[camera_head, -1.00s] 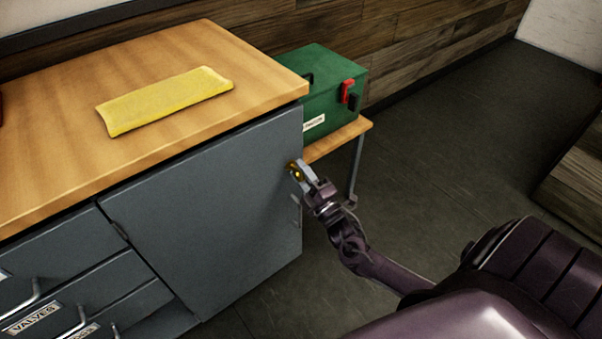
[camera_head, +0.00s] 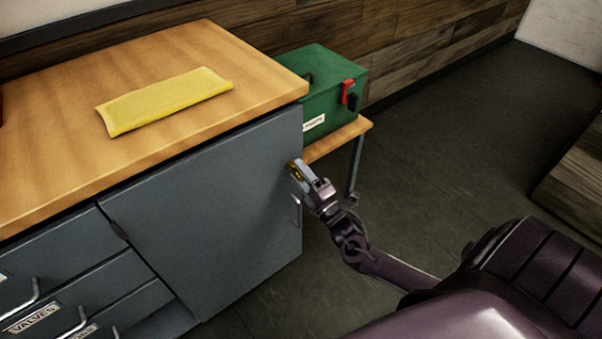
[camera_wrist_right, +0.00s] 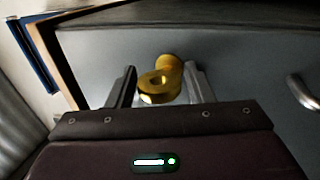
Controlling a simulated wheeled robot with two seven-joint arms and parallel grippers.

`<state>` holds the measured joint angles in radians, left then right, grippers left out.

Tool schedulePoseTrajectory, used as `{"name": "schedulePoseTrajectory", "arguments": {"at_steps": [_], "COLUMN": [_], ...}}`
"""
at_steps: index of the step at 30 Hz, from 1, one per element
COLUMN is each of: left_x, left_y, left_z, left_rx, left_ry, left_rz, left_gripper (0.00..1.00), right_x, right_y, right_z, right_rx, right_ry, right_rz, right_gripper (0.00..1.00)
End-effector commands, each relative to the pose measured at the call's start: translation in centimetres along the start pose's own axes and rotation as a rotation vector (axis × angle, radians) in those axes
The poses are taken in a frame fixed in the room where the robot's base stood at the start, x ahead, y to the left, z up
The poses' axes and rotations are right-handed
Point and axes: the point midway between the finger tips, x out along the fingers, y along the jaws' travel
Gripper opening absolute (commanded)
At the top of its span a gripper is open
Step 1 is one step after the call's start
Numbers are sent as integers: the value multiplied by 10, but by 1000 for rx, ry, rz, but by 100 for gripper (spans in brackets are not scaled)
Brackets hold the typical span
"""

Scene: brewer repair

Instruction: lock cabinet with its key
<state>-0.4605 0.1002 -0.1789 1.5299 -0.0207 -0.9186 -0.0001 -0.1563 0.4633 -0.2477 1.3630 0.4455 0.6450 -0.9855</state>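The grey cabinet door (camera_head: 205,225) stands shut or nearly shut under a wooden top. The gold key (camera_wrist_right: 160,85) has a thick round bow with a hole and sits at the door's upper right, its far end at the door face. My right gripper (camera_head: 299,172) is at the key. The bow lies flat there. The keyhole is hidden behind the key. My left gripper is in neither view.
A metal door handle (camera_head: 297,211) is just below the gripper, also in the wrist view (camera_wrist_right: 302,92). A yellow cloth (camera_head: 165,100) lies on the wooden top (camera_head: 60,160). A green box (camera_head: 330,85) stands on a low table behind. Labelled drawers (camera_head: 75,285) are at left.

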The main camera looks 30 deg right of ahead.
Motion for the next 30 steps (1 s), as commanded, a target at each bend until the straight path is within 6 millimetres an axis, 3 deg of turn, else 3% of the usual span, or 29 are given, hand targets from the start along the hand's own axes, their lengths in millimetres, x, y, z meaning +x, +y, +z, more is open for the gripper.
{"name": "schedulePoseTrajectory", "arguments": {"at_steps": [8, 21, 30], "left_x": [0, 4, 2], "left_y": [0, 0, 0], "left_z": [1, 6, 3], "left_rx": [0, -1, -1], "left_ry": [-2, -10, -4], "left_rz": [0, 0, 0], "left_gripper": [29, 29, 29], "right_x": [-4, -70, -78], "right_y": [0, -1, 0], "right_z": [0, 0, 0], "right_rx": [1, 0, 1], "right_ry": [-1, 0, 0], "right_rz": [-1, -2, 0], "right_gripper": [47, 47, 47]}}
